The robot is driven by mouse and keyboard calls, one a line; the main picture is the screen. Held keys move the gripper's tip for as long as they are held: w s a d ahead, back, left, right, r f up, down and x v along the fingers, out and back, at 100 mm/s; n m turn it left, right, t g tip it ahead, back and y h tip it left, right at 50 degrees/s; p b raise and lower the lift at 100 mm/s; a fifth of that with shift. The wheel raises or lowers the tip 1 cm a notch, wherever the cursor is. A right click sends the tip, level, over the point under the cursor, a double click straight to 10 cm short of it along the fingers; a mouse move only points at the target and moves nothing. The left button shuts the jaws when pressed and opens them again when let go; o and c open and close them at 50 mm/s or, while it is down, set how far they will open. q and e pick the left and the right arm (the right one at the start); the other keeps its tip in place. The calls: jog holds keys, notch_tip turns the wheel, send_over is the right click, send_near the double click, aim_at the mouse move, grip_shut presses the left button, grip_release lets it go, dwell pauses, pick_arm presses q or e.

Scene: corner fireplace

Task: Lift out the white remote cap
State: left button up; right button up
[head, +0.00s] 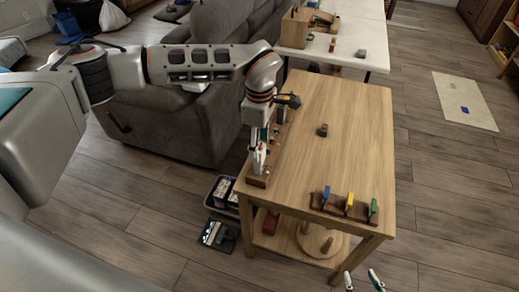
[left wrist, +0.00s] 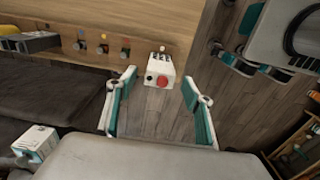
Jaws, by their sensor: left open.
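A white block with a red round spot and small knobs, seemingly the white remote cap (left wrist: 158,67), is at the end of a long wooden rack (left wrist: 139,34) along the table edge. In the head view the rack (head: 257,181) runs along the table's left side, and the white piece is mostly hidden by my gripper. My left gripper (head: 261,150) is over the rack's near end. In the left wrist view the left gripper (left wrist: 158,78) is open, with the white block between its fingers, apart from both. My right gripper (head: 363,281) is open and empty at the bottom, below the table's front edge.
The wooden table (head: 350,130) holds a small dark red object (head: 323,130) and a front rack (head: 343,207) with blue, yellow and green pieces. A yellow-black tool (head: 289,100) stands at the back left. A grey sofa (head: 180,125) is close on the left. The tabletop middle is mostly free.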

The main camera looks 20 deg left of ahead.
pick_arm(q)
jog(key=shift+f, duration=0.8)
jog(key=c, duration=1)
jog(key=shift+r, duration=0.1)
